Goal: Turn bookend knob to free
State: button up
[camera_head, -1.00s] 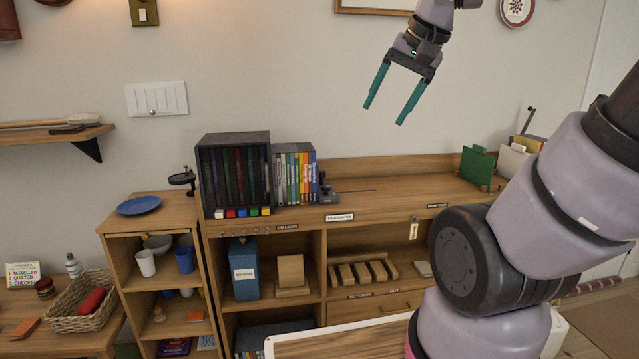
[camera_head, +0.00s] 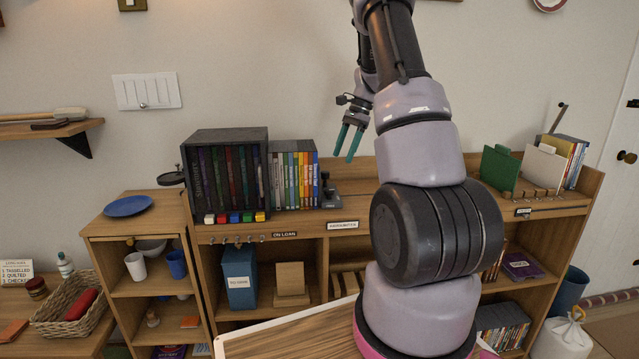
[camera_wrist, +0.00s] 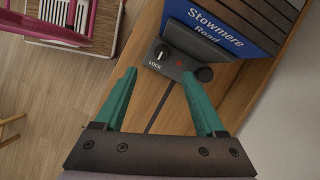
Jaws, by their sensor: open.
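The bookend (camera_head: 331,193) is a small dark grey piece at the right end of the row of colourful cases on the shelf top. In the wrist view its dark base (camera_wrist: 178,61) shows a round knob (camera_wrist: 160,51) with a white pointer line, the word LOCK beside it and a red mark to its right. A darker rounded part sits at the base's right end. My gripper (camera_head: 346,150) is open and empty above the bookend. In the wrist view its two teal fingers (camera_wrist: 158,76) point toward the base, apart from the knob.
A blue case reading Stowmere Road (camera_wrist: 215,25) stands against the bookend. Colourful cases (camera_head: 293,178) and a dark case box (camera_head: 228,133) stand to the left. Green and white dividers (camera_head: 500,168) stand far right. A wall is close behind the shelf.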

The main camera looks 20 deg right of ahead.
aim_at(330, 190)
jog(key=x, duration=1.1)
jog(key=shift+w+f, duration=0.25)
jog(key=shift+f, duration=0.05)
jog(key=shift+c, duration=0.4)
grip_shut()
